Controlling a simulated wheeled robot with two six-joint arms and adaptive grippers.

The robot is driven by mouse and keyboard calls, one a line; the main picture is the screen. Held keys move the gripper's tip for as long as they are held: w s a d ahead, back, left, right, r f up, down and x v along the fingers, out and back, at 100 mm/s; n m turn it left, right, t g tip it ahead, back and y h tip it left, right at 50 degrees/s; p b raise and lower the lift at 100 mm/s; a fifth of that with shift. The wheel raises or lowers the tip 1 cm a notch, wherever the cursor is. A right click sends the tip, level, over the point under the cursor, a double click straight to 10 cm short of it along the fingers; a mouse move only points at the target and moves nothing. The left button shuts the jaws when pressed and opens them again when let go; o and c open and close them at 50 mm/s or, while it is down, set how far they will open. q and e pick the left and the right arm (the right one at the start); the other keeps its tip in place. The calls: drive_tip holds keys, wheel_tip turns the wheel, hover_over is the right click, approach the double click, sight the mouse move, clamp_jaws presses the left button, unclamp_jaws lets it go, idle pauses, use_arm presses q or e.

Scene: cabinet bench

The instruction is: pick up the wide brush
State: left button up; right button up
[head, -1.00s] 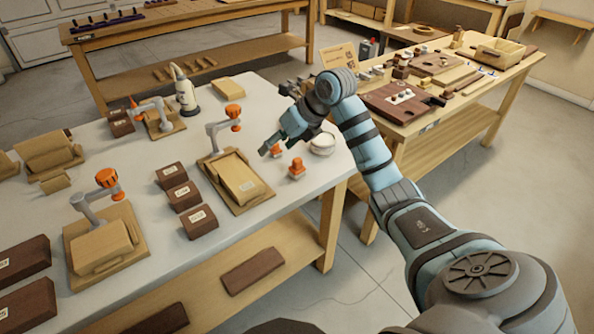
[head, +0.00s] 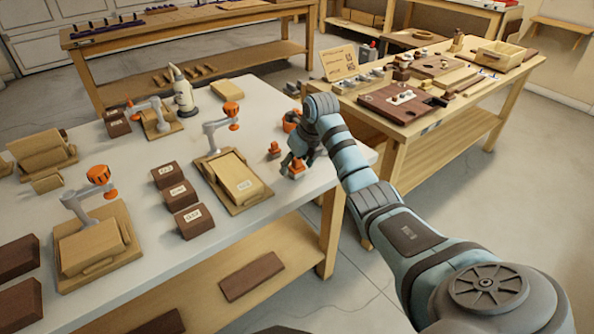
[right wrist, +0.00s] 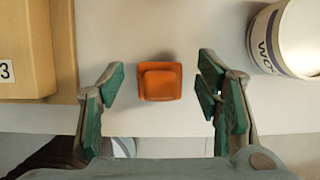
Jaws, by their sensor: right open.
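Two small orange pieces stand on the white bench top. The front one (head: 295,169), which I take to be the wide brush, is partly hidden by my right gripper (head: 297,158). A smaller orange piece (head: 274,149) stands just behind it to the left. In the right wrist view one orange piece with a square top (right wrist: 160,81) lies between the fingers of my right gripper (right wrist: 160,88). The fingers are open, with a gap on both sides of it. My left gripper is not in view.
A white lettered tub (right wrist: 288,38) stands right of the orange piece in the wrist view. A wooden block with a label (head: 238,177) lies on a clamp board to the left. Dark labelled blocks (head: 178,195) lie farther left. The bench's front edge is close.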

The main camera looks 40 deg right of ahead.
drive_tip(key=shift+r, duration=0.1)
drive_tip(key=c, duration=1.2)
drive_tip(key=shift+r, duration=0.1)
wheel_tip(320, 180, up, 20)
drive_tip(key=p, duration=0.5)
